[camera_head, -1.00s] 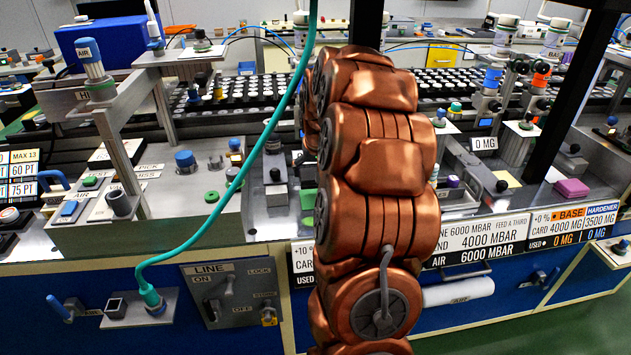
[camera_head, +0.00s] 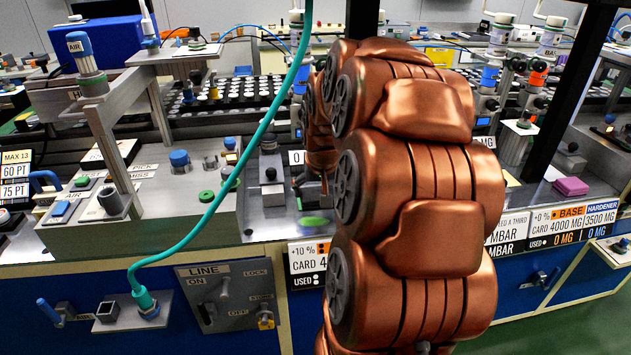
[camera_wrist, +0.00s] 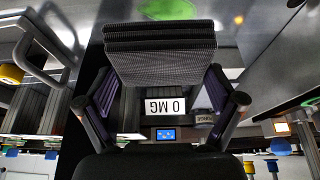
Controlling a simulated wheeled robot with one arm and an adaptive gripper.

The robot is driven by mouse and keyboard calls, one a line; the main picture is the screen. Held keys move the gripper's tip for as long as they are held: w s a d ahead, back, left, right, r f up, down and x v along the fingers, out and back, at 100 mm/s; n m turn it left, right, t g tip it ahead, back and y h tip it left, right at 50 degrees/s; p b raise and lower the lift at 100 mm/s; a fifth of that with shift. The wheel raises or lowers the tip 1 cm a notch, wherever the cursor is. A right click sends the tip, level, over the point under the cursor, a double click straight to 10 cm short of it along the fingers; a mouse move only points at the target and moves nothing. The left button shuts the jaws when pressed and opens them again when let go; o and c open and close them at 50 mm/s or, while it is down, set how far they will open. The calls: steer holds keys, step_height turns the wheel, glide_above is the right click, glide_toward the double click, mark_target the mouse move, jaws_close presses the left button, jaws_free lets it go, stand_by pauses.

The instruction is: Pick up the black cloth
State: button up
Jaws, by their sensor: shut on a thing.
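The black cloth (camera_wrist: 160,52) is a folded, dark, mesh-textured stack in the upper middle of the wrist view. My gripper (camera_wrist: 160,80) has its two purple-padded fingers on the left and right sides of the cloth and is shut on it. In the head view my copper-coloured arm covers most of the gripper, and I cannot make out the cloth there.
A teal hose (camera_head: 222,190) hangs left of my arm, and a dark post (camera_head: 572,95) stands right.

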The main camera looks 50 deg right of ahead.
steer(key=s+a+b, duration=0.1)
steer(key=s+a, duration=0.4)
steer(key=s, duration=0.2)
steer(key=shift+s+a+b, duration=0.3)
steer(key=shift+s+a, duration=0.05)
steer(key=shift+a, duration=0.05)
steer(key=o, duration=0.6)
steer(key=c, duration=0.8)
steer(key=shift+w, duration=0.1)
